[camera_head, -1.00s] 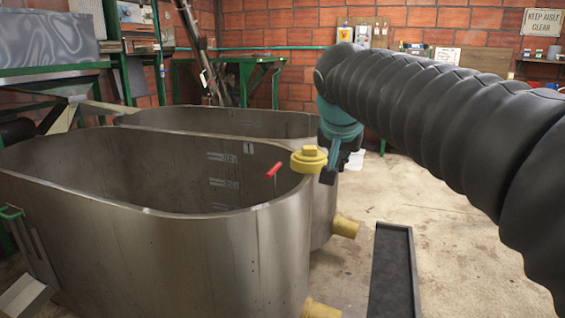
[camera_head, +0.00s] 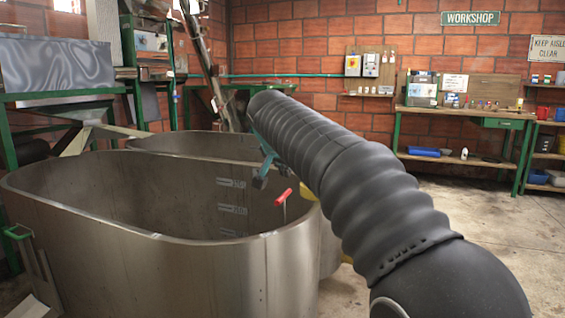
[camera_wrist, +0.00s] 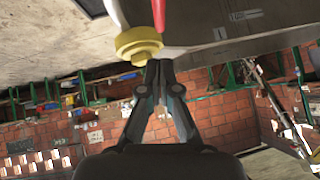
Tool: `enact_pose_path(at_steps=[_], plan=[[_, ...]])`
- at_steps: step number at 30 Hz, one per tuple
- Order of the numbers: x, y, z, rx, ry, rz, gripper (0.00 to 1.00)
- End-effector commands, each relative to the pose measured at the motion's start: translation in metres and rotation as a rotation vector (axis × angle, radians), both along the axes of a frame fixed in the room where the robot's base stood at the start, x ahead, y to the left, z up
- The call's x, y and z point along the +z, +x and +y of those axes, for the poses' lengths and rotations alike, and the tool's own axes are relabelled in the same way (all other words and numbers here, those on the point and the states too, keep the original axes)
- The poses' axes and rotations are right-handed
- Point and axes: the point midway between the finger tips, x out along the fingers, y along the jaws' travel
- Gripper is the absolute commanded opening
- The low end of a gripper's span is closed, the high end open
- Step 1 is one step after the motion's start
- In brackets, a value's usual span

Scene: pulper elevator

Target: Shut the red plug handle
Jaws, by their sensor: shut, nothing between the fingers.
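The red plug handle (camera_head: 284,196) tops a thin upright rod inside the near end of the steel tank (camera_head: 150,250). The handle also shows at the top edge of the wrist view (camera_wrist: 158,12), partly cut off. My gripper (camera_head: 261,182) is over the tank, just left of the handle in the head view. In the wrist view my gripper (camera_wrist: 159,66) has its fingertips together and empty, below the handle in the picture and apart from it. A yellow cap (camera_wrist: 138,45) is close beside the fingertips; in the head view my arm mostly hides it.
A second steel tank (camera_head: 180,143) stands behind the first. The tank rim (camera_head: 240,240) is close to my gripper. A workbench (camera_head: 460,114) stands along the brick wall at the back right. Open floor lies to the right of my arm.

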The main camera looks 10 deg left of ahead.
Motion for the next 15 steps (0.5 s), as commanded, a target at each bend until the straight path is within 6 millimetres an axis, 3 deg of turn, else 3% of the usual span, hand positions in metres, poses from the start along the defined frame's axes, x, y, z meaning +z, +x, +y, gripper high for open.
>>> enact_pose_path(at_steps=[5,9,15], plan=[[-0.024,0.023,0.001,-0.002,-0.002,0.003,0.0],[-0.044,0.021,0.005,0.001,-0.003,0.002,0.0],[-0.058,0.021,0.008,0.0,-0.001,0.001,0.0]])
